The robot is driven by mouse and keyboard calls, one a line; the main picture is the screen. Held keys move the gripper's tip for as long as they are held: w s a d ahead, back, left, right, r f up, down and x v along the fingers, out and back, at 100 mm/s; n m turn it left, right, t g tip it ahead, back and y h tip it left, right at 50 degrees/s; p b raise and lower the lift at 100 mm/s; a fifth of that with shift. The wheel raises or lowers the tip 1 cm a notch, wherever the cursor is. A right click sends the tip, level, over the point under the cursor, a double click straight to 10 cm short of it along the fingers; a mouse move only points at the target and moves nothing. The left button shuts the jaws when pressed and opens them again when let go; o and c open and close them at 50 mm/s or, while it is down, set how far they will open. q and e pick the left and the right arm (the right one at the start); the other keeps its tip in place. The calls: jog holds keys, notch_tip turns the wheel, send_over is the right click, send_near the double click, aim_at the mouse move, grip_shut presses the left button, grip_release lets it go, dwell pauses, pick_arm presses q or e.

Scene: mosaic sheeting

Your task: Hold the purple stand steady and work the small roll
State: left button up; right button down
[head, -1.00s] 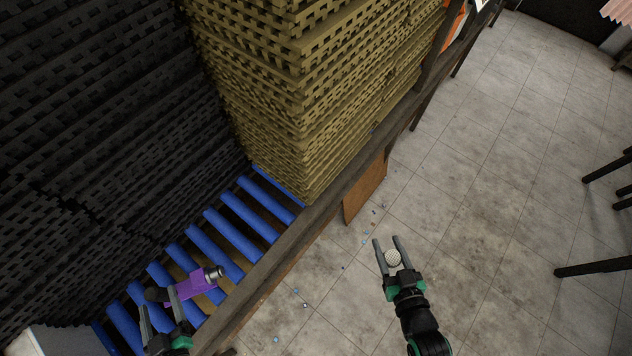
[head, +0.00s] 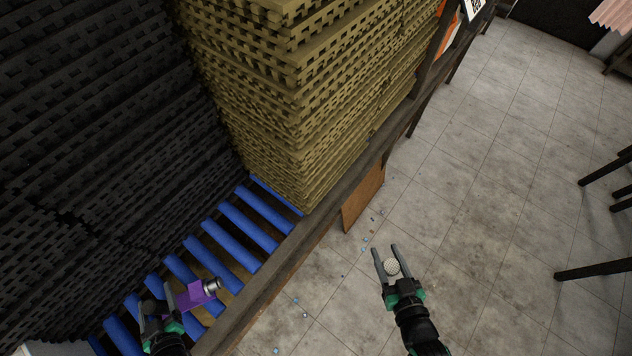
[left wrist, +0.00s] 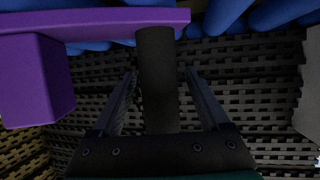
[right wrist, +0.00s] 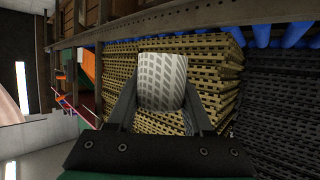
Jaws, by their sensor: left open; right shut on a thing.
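The purple stand (head: 192,295) lies over the blue rollers at the lower left in the head view, with a dark and metallic end at its right. My left gripper (head: 158,294) is at the stand's left end, open. In the left wrist view the stand (left wrist: 100,22) crosses the top, and its dark cylindrical part (left wrist: 157,80) stands between my open fingers (left wrist: 160,85), with gaps on both sides. My right gripper (head: 386,250) is shut on the small roll (head: 391,267), a pale patterned cylinder, above the floor. The roll (right wrist: 162,82) sits between the fingertips in the right wrist view.
Blue rollers (head: 232,249) form a conveyor with a wooden side rail (head: 262,278). Tall stacks of tan lattice sheets (head: 310,110) and dark lattice sheets (head: 90,110) stand behind. The tiled floor (head: 480,180) at the right is mostly clear, with small bits scattered by the conveyor.

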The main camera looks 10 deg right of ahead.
pick_arm(q)
jog(key=shift+w+a+f, duration=0.25)
jog(key=shift+w+a, duration=0.1)
jog(key=shift+w, duration=0.2)
jog(key=c, duration=0.3)
dwell(0.4)
jog(key=shift+c, duration=0.3)
grip_shut()
dwell(1.0)
